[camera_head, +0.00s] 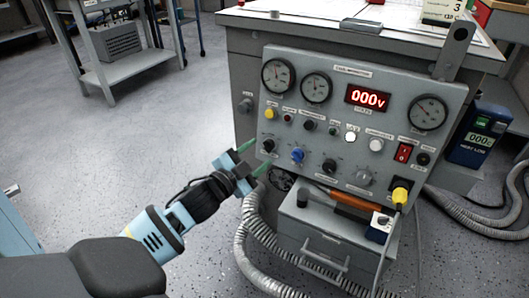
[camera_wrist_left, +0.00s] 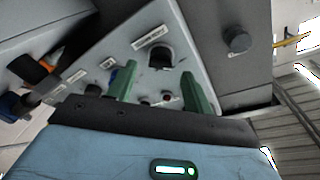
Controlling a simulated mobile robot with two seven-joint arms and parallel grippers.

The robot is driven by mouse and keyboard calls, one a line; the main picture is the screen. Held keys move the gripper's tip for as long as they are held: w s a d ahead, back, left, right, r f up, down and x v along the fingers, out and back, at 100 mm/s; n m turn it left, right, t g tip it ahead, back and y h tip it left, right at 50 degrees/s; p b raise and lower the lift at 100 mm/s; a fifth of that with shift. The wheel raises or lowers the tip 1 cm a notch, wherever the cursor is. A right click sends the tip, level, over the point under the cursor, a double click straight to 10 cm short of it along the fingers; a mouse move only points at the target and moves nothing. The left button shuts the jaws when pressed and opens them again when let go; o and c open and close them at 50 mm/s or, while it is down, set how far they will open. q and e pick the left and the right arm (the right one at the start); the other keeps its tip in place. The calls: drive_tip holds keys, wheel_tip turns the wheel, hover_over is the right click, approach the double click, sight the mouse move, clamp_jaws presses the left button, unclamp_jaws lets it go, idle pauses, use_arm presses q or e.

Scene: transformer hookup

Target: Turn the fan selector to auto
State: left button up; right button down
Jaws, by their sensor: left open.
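The grey control panel (camera_head: 345,125) carries gauges, a red "000v" display and a lower row of knobs; its small labels are unreadable, so I cannot tell which knob is the fan selector. My left gripper (camera_head: 258,154) is open with green fingers, at the panel's lower left near a black knob (camera_head: 268,145). In the left wrist view, this black knob (camera_wrist_left: 160,57) shows beyond and between the two fingertips (camera_wrist_left: 157,75), apart from both. A blue knob (camera_head: 297,154) sits just right of it, partly hidden behind a finger in the wrist view. My right gripper is out of view.
Below the panel, a grey drawer box (camera_head: 335,240) holds an orange-handled tool (camera_head: 354,203). A corrugated hose (camera_head: 245,245) hangs under the panel's left side. A yellow plug (camera_head: 400,194) sits lower right.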

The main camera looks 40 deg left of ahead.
sight(265, 148)
use_arm(q)
drive_tip(key=shift+w+a, duration=0.1)
drive_tip(key=shift+w, duration=0.95)
drive_tip(key=shift+w+b, duration=0.4)
drive_tip(key=shift+w, duration=0.15)
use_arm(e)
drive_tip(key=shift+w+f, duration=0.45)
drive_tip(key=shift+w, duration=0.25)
use_arm(q)
drive_tip(key=shift+c, duration=0.2)
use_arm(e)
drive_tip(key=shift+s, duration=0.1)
